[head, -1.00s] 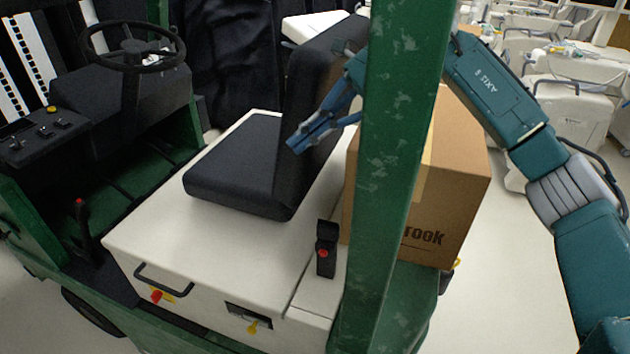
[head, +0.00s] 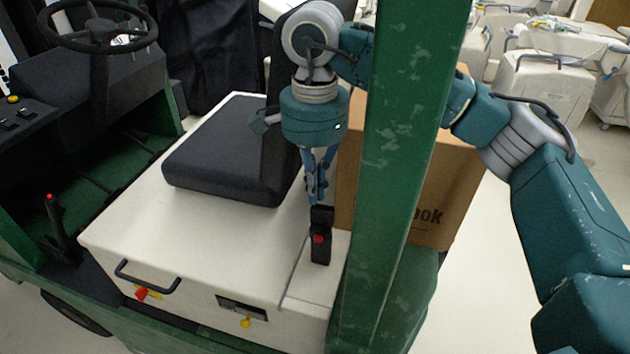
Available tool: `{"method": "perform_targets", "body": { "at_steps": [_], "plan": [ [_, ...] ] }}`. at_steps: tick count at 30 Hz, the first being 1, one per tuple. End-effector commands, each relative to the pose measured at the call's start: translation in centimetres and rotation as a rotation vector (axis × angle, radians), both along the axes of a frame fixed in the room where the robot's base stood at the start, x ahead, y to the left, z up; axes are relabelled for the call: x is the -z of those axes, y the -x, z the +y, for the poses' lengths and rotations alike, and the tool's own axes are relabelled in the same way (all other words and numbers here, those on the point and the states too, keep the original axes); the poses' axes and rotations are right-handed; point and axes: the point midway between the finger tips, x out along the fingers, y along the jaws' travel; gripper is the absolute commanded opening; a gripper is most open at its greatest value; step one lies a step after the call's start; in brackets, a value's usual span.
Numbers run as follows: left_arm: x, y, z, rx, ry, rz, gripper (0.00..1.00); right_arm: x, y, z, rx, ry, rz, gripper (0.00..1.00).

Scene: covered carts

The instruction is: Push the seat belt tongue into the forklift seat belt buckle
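The seat belt buckle (head: 320,248) is a black upright block with a red button. It stands on the white housing to the right of the black seat. My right gripper (head: 316,194) points down just above the top of the buckle. Its blue fingers run close together near the tips, and I cannot tell whether they touch the buckle. I cannot make out the seat belt tongue; anything thin between the fingertips is too small and dark to tell. My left gripper is not in view.
The black seat (head: 225,155) lies left of my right gripper. A green post (head: 400,170) stands close on the right, in front of my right arm. A cardboard box (head: 455,185) is behind the post. The white housing top (head: 190,240) is clear in front of the seat.

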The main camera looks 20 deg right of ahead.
Motion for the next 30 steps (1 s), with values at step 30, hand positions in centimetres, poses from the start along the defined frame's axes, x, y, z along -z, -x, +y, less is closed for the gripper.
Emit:
{"method": "perform_targets", "body": {
  "at_steps": [30],
  "plan": [
    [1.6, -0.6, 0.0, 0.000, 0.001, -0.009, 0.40, 2.3, 0.0, 0.0, 0.002, -0.002, 0.001, 0.00]
  ]
}}
